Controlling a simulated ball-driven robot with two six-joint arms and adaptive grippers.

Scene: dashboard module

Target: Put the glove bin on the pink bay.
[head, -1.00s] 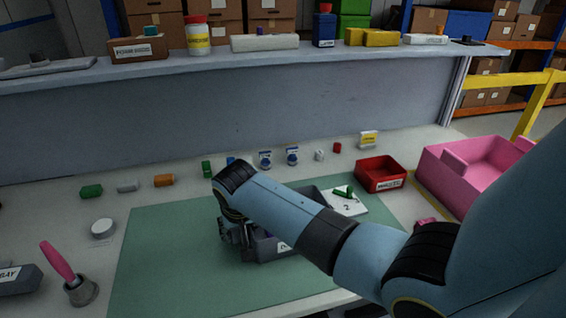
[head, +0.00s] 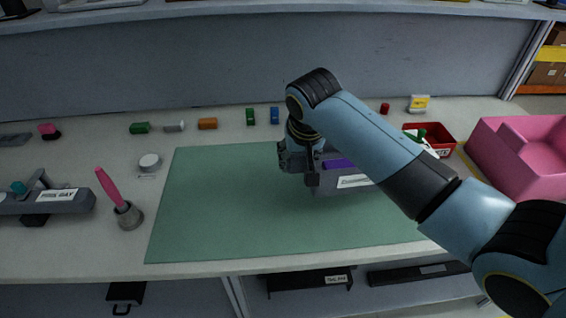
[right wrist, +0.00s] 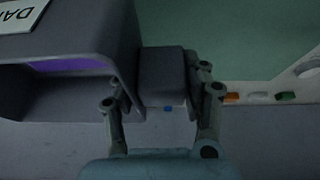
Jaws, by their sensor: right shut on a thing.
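A dark grey box-shaped bin (head: 330,188), with a white front label and purple inside, is at the right part of the green mat. I take it for the glove bin, but its label is too small to read. My right gripper (head: 300,168) is shut on its left end. In the right wrist view my fingers (right wrist: 162,88) close around a grey block on the bin (right wrist: 95,95). I cannot tell whether the bin touches the mat. A grey fixture labelled PINK BAY (head: 50,200) lies at the far left of the bench. My left gripper is out of view.
The green mat (head: 220,215) is bare left of the bin. A grey cup with a pink-handled tool (head: 127,215) stands between mat and fixture. A white disc (head: 149,162) and several small coloured parts lie behind. A red tray (head: 442,130) and pink tub (head: 515,155) are at right.

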